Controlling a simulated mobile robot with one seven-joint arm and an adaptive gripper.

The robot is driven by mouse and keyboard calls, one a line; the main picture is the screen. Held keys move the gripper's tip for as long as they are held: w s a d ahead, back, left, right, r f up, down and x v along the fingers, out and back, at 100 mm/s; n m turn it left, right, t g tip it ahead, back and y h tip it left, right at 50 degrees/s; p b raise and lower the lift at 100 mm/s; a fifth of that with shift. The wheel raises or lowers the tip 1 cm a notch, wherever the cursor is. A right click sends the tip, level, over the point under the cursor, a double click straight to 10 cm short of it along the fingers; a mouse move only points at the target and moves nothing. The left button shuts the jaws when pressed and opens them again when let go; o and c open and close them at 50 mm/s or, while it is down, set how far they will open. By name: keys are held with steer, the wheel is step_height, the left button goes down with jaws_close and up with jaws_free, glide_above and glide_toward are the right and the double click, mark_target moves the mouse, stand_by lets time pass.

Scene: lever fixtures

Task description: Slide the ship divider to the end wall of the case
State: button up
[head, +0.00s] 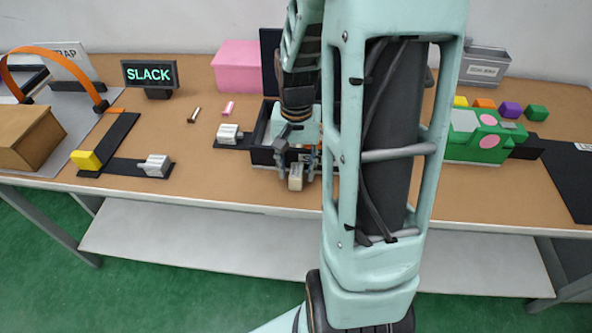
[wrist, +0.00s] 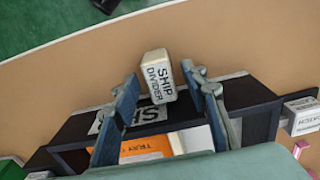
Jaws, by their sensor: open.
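The ship divider shows as a cream block labelled SHIP DIVIDER (wrist: 158,75) in the wrist view, at the case's near side. In the head view its pale end (head: 296,182) shows just below my gripper (head: 294,170). The case is a dark open box (head: 260,157), partly hidden by my arm; its dark wall (wrist: 252,103) also shows in the wrist view. My gripper (wrist: 160,80) is open, with one finger on each side of the block. Whether either finger touches it I cannot tell. The divider's part inside the case is mostly hidden.
A green block fixture (head: 478,137) stands to the right. The table's front edge is close to the case.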

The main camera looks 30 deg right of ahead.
steer(key=shift+f, duration=0.3)
jaws_close()
stand_by(0.3)
